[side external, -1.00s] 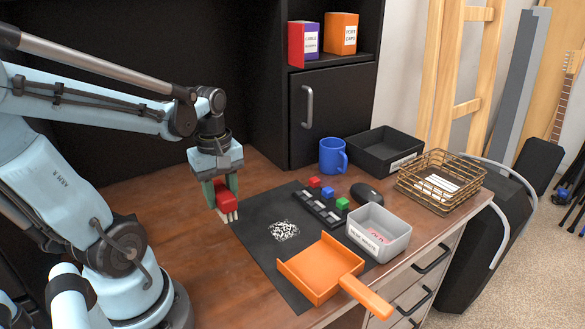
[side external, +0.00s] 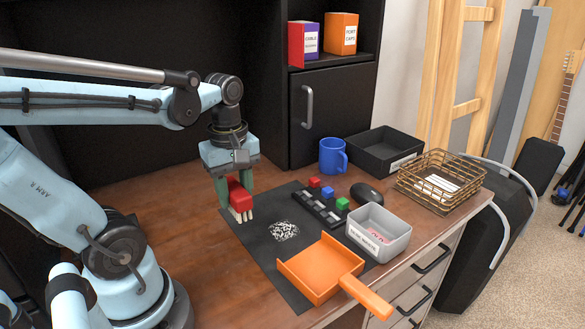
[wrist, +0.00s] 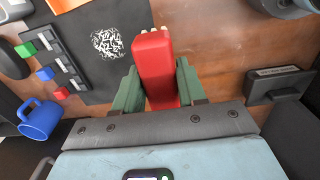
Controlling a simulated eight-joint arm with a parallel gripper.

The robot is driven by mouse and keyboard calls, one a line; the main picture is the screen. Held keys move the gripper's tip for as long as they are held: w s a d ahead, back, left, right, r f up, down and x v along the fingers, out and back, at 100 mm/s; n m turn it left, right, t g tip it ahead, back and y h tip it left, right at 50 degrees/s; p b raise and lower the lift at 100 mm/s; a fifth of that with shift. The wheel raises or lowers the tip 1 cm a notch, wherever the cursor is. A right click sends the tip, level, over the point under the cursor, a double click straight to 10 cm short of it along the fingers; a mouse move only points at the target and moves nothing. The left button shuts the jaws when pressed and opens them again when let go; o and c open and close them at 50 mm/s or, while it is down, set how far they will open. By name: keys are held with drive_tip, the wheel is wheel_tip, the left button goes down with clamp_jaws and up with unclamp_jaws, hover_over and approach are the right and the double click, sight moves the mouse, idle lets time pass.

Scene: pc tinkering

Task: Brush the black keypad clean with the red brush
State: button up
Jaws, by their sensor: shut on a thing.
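My gripper (side external: 235,195) is shut on the red brush (side external: 240,193), whose pale bristles point down, close to the left edge of the dark mat (side external: 262,214). The brush also shows between my green fingers in the wrist view (wrist: 153,68). A patch of white bits (side external: 285,231) lies on the mat, to the right of the brush and apart from it. The black keypad (side external: 318,208) lies behind the patch, with red, blue and green caps along its far side.
An orange dustpan (side external: 315,272) lies at the mat's front. A grey bin (side external: 380,232) stands to its right, near the desk edge. A black mouse (side external: 367,193), blue mug (side external: 332,156), black tray (side external: 381,150) and wire basket (side external: 440,180) stand farther back.

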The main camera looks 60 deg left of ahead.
drive_tip(key=w+a, duration=0.3)
drive_tip(key=w, duration=0.7)
drive_tip(key=w+a, duration=0.3)
drive_tip(key=w, duration=0.8)
drive_tip(key=shift+a+r, duration=0.2)
drive_tip(key=shift+r, duration=0.25)
drive_tip(key=shift+f, duration=2.8)
